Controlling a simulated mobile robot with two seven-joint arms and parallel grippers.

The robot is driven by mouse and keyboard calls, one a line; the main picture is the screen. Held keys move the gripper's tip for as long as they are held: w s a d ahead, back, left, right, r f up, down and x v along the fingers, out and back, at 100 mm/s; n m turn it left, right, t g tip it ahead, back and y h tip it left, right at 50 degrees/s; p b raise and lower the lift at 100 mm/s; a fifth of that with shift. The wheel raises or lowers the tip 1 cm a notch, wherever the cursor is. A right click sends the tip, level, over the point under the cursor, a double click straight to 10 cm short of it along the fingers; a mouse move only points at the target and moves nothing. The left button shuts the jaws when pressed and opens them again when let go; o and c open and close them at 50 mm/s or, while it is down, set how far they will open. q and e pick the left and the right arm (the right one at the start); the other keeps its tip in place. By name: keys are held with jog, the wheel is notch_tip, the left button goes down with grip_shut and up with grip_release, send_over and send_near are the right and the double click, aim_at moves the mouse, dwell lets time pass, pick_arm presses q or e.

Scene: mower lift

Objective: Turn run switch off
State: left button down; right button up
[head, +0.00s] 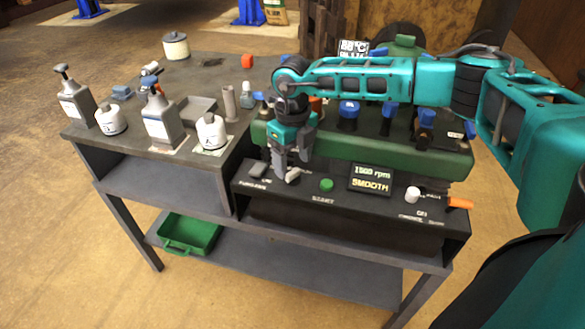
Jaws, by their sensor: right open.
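The dark control panel (345,212) fronts a green machine (370,152). My right gripper (291,160) points down over the panel's left part, its fingers apart, close to a pale grey lever-like part (293,176); I cannot tell if they touch. A grey block-shaped control (257,169) is just left of it, and a green button (326,185) to its right. A display (371,180) reads 1500 rpm, SMOOTH. A white knob (412,193) and an orange handle (460,203) are at the panel's right end. The small labels are too blurred to identify the run switch surely. My left gripper is out of view.
Bottles and white jars (110,119) crowd the left of the bench (85,133). A green tray (188,235) is on the lower shelf. Blue-capped parts (348,108) stand on the machine behind my right forearm. Space in front of the panel is clear.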

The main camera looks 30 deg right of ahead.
aim_at(293, 176)
jog(key=shift+f, duration=1.35)
jog(key=shift+c, duration=0.3)
jog(key=c, duration=1)
